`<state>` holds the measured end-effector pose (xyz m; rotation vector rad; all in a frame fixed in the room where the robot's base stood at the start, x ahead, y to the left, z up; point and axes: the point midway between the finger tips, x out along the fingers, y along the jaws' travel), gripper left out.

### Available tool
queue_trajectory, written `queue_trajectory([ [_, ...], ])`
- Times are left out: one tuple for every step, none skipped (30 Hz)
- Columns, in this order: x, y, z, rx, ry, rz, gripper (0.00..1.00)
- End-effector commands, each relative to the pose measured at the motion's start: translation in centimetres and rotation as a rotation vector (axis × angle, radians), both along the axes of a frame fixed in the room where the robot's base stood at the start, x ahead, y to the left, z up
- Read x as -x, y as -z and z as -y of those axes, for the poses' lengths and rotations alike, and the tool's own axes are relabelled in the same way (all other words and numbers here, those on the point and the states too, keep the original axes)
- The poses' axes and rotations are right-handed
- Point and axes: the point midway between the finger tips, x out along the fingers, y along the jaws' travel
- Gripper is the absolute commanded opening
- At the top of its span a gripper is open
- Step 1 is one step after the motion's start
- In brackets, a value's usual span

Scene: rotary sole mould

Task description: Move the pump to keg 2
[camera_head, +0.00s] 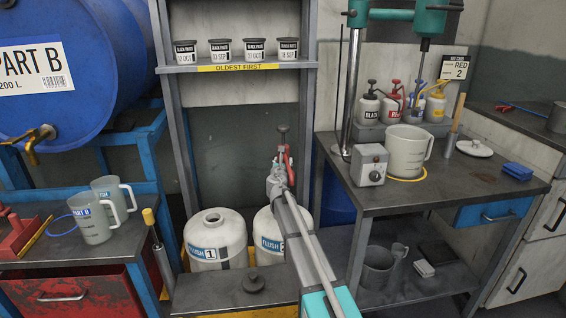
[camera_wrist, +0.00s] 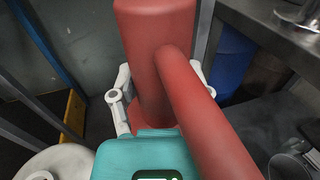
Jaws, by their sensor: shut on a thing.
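The red pump (camera_head: 289,166) stands roughly upright, its black knob on top. My gripper (camera_head: 278,181) is shut on it; in the wrist view the grey fingers reach around both sides of its red body (camera_wrist: 155,60). The pump is over keg 2 (camera_head: 266,230), a white keg with a blue FLUSH label at the back centre. My arm hides part of keg 2 and the pump's lower end, so I cannot tell whether they touch. Keg 1 (camera_head: 214,236) stands left of keg 2, with no pump on it. A white keg top (camera_wrist: 45,165) shows lower left in the wrist view.
A grey shelf post (camera_head: 173,120) rises behind left of the kegs. The right workbench (camera_head: 420,190) holds a jug (camera_head: 406,150) and a control box (camera_head: 369,164). A dark low surface (camera_head: 215,292) with a black cap-like piece (camera_head: 254,282) is in front of keg 1.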

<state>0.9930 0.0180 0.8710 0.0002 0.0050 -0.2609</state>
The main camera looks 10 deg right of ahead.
Motion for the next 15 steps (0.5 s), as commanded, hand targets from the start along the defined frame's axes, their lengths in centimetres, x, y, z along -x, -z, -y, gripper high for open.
queue_trajectory([
  [0.0,0.5,0.0,0.001,0.000,0.000,0.01],
  [0.0,0.6,0.0,0.001,0.000,0.000,0.01],
  [0.0,0.8,0.0,0.001,0.000,0.000,0.01],
  [0.0,1.0,0.0,0.001,0.000,0.000,0.01],
  [0.0,1.1,0.0,0.001,0.000,0.000,0.01],
  [0.0,1.3,0.0,0.001,0.000,0.000,0.01],
  [0.0,1.4,0.0,0.001,0.000,0.000,0.01],
  [0.0,1.6,0.0,0.001,0.000,0.000,0.01],
  [0.0,1.8,0.0,0.001,0.000,0.000,0.01],
  [0.0,1.9,0.0,0.001,0.000,0.000,0.01],
  [0.0,2.1,0.0,0.001,0.000,0.000,0.01],
  [0.0,2.2,0.0,0.001,0.000,0.000,0.01],
  [0.0,2.4,0.0,0.001,0.000,0.000,0.01],
  [0.0,2.5,0.0,0.001,0.000,0.000,0.01],
  [0.0,2.7,0.0,0.001,0.000,0.000,0.01],
])
